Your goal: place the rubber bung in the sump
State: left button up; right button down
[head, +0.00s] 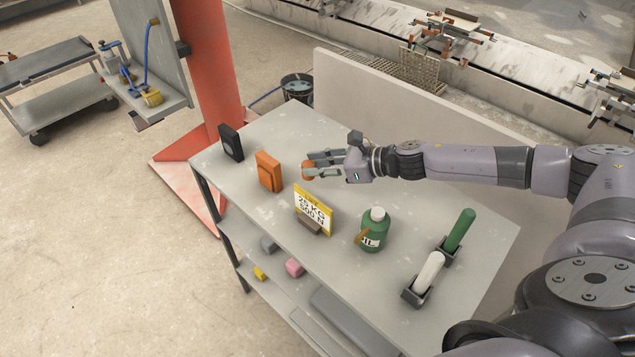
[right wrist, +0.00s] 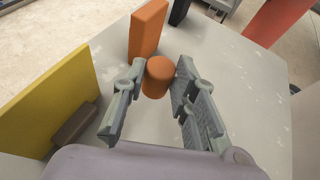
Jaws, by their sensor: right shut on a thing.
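The rubber bung, which I take to be the short orange cylinder (head: 307,170), is at the fingertips of my right gripper (head: 313,165), over the far part of the grey table. In the right wrist view the bung (right wrist: 158,76) sits between the two fingers, and the gripper is shut on it. I cannot tell whether it touches the tabletop. I cannot tell for sure which thing is the sump; a dark round bucket (head: 297,87) stands on the floor behind the table. My left gripper is not in view.
The table (head: 345,185) bears a black block (head: 231,143), an orange block (head: 268,172), a yellow sign (head: 313,210), a green bottle (head: 373,232), and white (head: 429,272) and green (head: 460,230) cylinders in holders. A low wall (head: 430,130) runs behind; a red column (head: 208,70) stands left.

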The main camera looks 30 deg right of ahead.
jog(key=shift+f, duration=2.1)
jog(key=shift+f+b, duration=0.15)
jog(key=shift+b, duration=0.3)
jog(key=c, duration=1.3)
grip_release()
